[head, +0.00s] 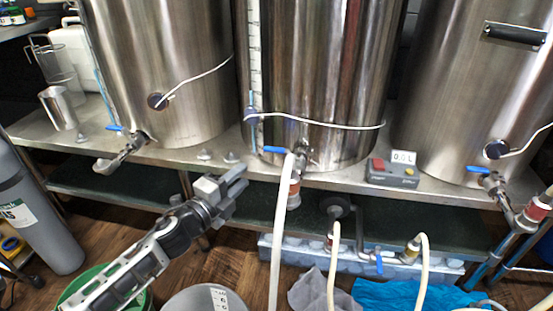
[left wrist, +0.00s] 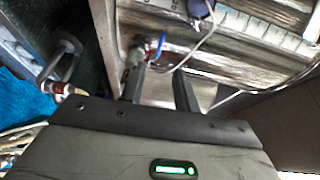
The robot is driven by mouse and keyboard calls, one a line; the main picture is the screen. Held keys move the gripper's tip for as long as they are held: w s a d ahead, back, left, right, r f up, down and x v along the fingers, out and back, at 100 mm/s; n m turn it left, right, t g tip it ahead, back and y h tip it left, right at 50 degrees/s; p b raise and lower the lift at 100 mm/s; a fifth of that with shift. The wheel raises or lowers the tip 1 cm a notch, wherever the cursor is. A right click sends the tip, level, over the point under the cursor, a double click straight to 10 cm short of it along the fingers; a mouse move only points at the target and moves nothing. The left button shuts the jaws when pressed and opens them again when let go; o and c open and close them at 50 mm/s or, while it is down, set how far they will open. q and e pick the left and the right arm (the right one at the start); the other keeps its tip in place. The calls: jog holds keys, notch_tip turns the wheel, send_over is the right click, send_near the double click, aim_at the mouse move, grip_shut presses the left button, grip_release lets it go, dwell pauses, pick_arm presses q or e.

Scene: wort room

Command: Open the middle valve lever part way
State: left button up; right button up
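The middle valve lever (head: 276,150) is a small blue handle low on the front of the middle steel kettle (head: 320,80). It points left from its valve (head: 303,158), roughly level. A pale hose (head: 281,235) hangs below this valve. In the left wrist view the blue lever (left wrist: 161,45) shows just beyond the fingertips. My left gripper (head: 238,180) is open and empty, to the left of and a little below the lever, apart from it. The left wrist view shows a gap between its two fingers (left wrist: 159,72). My right gripper is not in view.
Left (head: 112,128) and right (head: 478,169) kettles have blue levers too. A control box (head: 392,175) reading 0.0 L sits on the steel bench right of the middle valve. A pump (head: 334,207) and hoses are below. A metal cup (head: 58,108) stands far left.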

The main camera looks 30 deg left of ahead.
aim_at(271, 152)
pick_arm(q)
jog(key=w, duration=0.4)
jog(key=w+d+b, duration=0.1)
jog(key=w, duration=0.4)
jog(key=w+d+b, duration=0.1)
jog(key=w, duration=0.4)
jog(key=shift+w, duration=0.55)
jog(key=shift+w+d, duration=0.1)
jog(key=shift+w, duration=0.15)
grip_shut()
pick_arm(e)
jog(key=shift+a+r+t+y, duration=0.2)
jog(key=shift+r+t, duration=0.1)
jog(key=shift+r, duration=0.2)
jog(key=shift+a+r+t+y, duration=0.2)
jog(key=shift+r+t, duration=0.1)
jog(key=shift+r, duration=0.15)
